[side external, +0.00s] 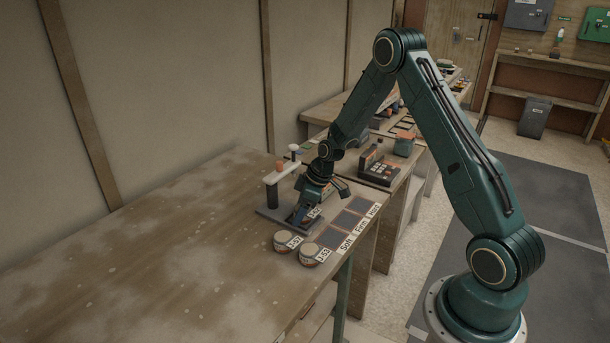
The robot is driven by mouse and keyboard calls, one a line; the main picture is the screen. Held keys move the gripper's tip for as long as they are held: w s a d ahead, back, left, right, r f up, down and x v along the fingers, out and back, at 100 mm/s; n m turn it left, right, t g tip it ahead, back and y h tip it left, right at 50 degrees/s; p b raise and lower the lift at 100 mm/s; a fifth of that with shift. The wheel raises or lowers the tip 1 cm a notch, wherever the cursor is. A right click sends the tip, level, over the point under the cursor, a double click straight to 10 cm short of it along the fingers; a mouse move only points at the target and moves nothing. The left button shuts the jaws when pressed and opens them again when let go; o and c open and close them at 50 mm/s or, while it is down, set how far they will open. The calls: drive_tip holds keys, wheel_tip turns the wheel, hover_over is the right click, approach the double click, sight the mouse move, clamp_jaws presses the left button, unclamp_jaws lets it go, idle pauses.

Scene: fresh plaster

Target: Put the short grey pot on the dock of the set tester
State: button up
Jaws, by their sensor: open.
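The set tester (272,194) stands near the table's far end, with a dark post, a pale beam and an orange piece on top. Its flat grey base plate (268,217) lies on the table. My gripper (301,216) is open, pointing down low over the right part of this base. A pot with a white label (315,212) is at my fingers, mostly hidden; I cannot tell whether it sits on the dock. Two short pots with pale tops and white tags, one on the left (283,241) and one on the right (312,253), stand in front of the base. I cannot tell which is the grey pot.
Dark squares (345,219) beside a strip reading Soft, Firm, Hard (359,228) lie along the table's right edge. A dark device with buttons (377,168) stands beyond. The left and near wooden table (150,250) is clear.

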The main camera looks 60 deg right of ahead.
sight(317, 210)
drive_tip(key=shift+r, duration=0.15)
drive_tip(key=v, duration=1.2)
idle(0.3)
drive_tip(key=shift+r, duration=0.1)
drive_tip(key=s+a+r+m+h, duration=0.1)
drive_tip(key=s+a+r, duration=0.4)
drive_tip(key=a+r, duration=0.15)
drive_tip(key=s+a+r+m, duration=0.1)
drive_tip(key=s+a+r, duration=0.4)
drive_tip(key=r, duration=0.3)
drive_tip(key=s+a+r+m, duration=0.1)
drive_tip(key=s+a, duration=0.1)
drive_tip(key=s, duration=0.5)
drive_tip(key=s+a+r+m+t+h, duration=0.1)
drive_tip(key=s+a+r+m, duration=0.1)
drive_tip(key=s, duration=0.6)
drive_tip(key=shift+s+a+t, duration=0.25)
drive_tip(key=shift+a+t, duration=0.05)
drive_tip(key=shift+a, duration=0.35)
